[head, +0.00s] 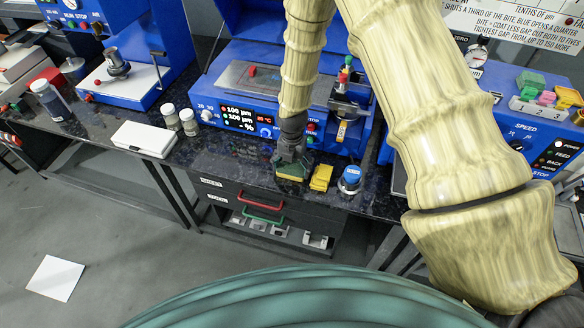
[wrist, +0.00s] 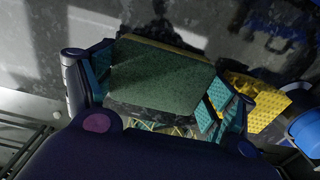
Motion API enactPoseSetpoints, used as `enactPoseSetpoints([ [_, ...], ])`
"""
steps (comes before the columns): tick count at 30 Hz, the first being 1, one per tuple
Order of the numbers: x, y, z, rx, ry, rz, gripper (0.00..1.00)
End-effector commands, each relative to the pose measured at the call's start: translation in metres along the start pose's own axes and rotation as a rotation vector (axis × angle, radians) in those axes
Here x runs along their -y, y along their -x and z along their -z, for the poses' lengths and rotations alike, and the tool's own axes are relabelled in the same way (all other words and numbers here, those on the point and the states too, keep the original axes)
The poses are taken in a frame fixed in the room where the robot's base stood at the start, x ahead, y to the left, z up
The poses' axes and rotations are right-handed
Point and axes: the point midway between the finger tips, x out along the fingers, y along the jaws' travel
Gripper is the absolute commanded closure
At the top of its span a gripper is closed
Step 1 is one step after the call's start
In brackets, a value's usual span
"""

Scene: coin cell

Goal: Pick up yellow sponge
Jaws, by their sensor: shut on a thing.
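The yellow sponge (wrist: 158,76) has a dark green top face and yellow along its edge. My gripper (wrist: 157,90) is shut on it, with teal ridged finger pads against its left and right sides in the wrist view. In the head view the sponge (head: 291,174) is under my gripper (head: 291,158) at the front edge of the dark speckled bench. I cannot tell whether it touches the bench top. The gripper hides part of the sponge in the head view.
A yellow dimpled piece (head: 321,177) lies just right of the sponge, then a blue-topped round container (head: 350,180). A blue machine (head: 241,112) stands close behind. A white box (head: 143,139) and two small jars (head: 179,119) are left. Drawers are below.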

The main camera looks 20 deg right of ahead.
Motion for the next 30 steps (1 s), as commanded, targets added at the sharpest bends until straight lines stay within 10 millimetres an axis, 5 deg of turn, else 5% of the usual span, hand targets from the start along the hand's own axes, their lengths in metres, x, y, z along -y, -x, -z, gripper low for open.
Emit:
enactPoseSetpoints([
  [13,0.0,0.034,0.001,0.002,0.001,-0.001,0.26],
  [30,0.006,0.044,0.131,0.001,0.003,0.001,0.26],
])
